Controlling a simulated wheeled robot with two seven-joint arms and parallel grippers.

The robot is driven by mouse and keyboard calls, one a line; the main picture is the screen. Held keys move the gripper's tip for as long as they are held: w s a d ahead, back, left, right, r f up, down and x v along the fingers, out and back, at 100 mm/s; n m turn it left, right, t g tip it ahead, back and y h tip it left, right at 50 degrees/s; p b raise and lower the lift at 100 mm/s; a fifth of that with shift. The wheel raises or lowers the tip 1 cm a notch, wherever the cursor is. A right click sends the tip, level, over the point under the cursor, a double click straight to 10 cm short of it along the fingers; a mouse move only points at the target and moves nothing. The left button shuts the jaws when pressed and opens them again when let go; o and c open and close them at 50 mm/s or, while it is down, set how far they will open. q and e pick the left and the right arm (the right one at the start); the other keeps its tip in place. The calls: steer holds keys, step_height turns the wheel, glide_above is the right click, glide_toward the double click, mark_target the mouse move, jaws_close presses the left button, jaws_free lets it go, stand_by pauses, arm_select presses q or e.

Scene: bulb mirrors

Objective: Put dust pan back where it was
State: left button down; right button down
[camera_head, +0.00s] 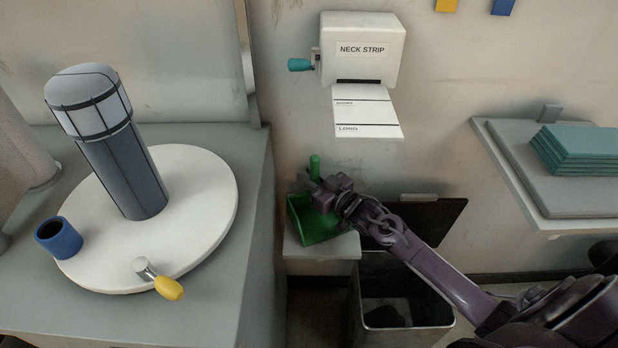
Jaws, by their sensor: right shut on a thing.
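The green dust pan (315,222) is at a small pale shelf (322,252) below the wall dispenser. Its green handle (315,166) points up and its scoop is tilted, low over the shelf; I cannot tell whether it touches. My right gripper (322,190) is shut on the dust pan near its handle, with the arm reaching in from the lower right. The fingers hide part of the pan. My left gripper is not in view.
A grey metal bin (400,312) stands below my right arm. A counter with a white turntable (205,215) is at the left. The white neck strip dispenser (362,52) hangs above, and a wall shelf (500,150) with teal folded items is at the right.

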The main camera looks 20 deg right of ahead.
steer(key=shift+s+r, duration=0.1)
steer(key=c, duration=1.5)
jaws_free()
steer(key=shift+c, duration=0.2)
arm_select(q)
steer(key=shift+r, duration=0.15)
